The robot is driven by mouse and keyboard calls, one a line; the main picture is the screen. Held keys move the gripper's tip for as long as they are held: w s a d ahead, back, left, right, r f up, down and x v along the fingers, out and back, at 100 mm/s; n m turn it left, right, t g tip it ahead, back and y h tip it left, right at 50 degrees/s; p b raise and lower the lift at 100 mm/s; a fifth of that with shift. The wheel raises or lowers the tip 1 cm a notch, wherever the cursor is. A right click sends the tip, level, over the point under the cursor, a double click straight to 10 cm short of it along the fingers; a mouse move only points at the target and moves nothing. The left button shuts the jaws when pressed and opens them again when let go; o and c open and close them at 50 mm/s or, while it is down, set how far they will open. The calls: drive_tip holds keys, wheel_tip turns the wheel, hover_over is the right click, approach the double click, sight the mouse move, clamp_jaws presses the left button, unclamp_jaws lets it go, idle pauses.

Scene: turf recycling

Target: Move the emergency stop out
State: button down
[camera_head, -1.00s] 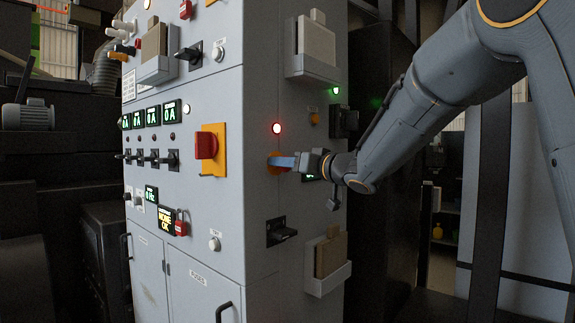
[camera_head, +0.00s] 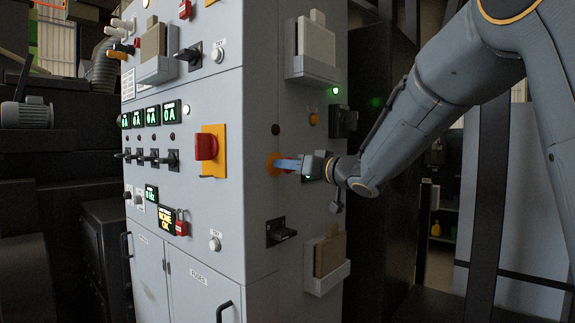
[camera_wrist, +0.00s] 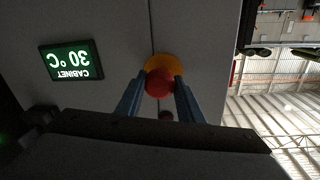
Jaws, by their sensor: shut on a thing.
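The emergency stop is a round red button (camera_wrist: 158,84) on a yellow-orange collar (camera_wrist: 164,66). It sits on the right-hand face of the grey cabinet. In the head view the red button (camera_head: 289,166) and its collar (camera_head: 273,164) are partly hidden by a blue finger. My gripper (camera_wrist: 159,88) is shut on the button, one blue finger on each side of it. In the head view my gripper (camera_head: 290,165) reaches the cabinet from the right. The lamp (camera_head: 275,129) just above the emergency stop is dark.
A green-lit display (camera_wrist: 71,61) is beside the button.

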drive_tip(key=shift+d+f, duration=0.1)
drive_tip(key=shift+d, duration=0.1)
drive_tip(key=c, duration=1.3)
unclamp_jaws()
drive_tip(key=shift+d, duration=0.15)
drive_tip(key=shift+o, duration=0.2)
drive_tip(key=b+v, duration=0.1)
drive_tip(key=v, duration=0.6)
drive_tip(key=shift+s+b, duration=0.3)
drive_tip(key=shift+s, duration=0.05)
drive_tip(key=shift+d, duration=0.1)
